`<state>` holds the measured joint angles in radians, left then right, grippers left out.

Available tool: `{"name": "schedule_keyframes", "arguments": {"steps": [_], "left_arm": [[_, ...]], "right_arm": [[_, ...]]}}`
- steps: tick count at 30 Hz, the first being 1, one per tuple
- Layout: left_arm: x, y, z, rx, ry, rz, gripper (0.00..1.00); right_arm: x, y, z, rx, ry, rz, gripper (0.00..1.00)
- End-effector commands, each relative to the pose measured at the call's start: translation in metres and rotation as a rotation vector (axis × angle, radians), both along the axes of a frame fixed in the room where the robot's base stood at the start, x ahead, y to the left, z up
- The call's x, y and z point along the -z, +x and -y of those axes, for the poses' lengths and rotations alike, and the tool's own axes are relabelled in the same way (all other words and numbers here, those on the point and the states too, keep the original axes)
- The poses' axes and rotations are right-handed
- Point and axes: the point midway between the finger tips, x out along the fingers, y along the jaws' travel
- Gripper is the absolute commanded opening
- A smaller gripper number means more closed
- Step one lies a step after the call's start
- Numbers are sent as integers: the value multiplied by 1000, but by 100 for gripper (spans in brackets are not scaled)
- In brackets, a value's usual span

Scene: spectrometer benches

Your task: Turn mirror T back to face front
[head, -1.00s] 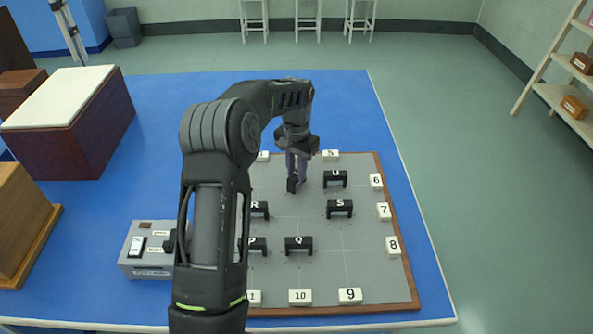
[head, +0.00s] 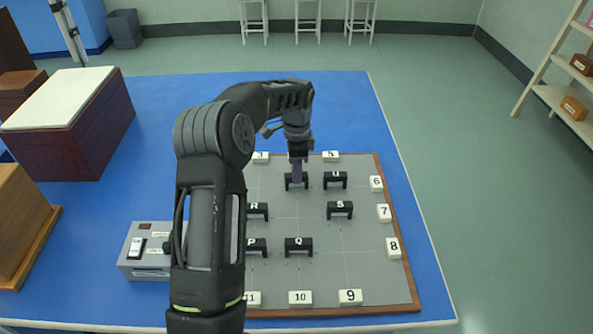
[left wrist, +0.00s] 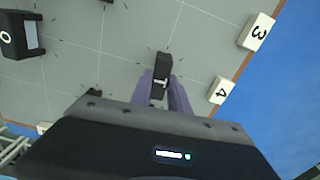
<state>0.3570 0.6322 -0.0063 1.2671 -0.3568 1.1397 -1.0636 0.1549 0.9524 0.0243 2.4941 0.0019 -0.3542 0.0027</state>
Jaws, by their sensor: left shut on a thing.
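Mirror T (head: 296,183) is a small black block near the back middle of the grey board (head: 320,270). In the head view its wide face is toward the front, much like mirror U (head: 335,181) to its right. My left gripper (head: 297,172) reaches down from above and its purple fingers are shut on the top of mirror T. My right gripper is not in view.
Mirrors S (head: 340,210), Q (head: 298,245), R (head: 258,211) and P (head: 257,245) stand on the board. White number blocks, such as 6 (head: 376,183), line its edges. A grey switch box (head: 145,250) sits left. My left arm hides the board's left side.

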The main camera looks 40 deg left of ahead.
Motion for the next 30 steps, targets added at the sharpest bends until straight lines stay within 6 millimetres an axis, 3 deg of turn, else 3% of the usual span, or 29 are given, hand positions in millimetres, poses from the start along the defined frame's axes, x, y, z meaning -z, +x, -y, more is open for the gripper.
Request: {"name": "schedule_keyframes", "arguments": {"steps": [21, 22, 30], "left_arm": [[-1, 1, 0, 103, 1, 4, 0], [-1, 1, 0, 103, 1, 4, 24], [0, 1, 0, 101, 1, 2, 44]], "right_arm": [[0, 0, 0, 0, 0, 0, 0], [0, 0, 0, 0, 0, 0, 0], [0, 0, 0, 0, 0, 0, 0]]}}
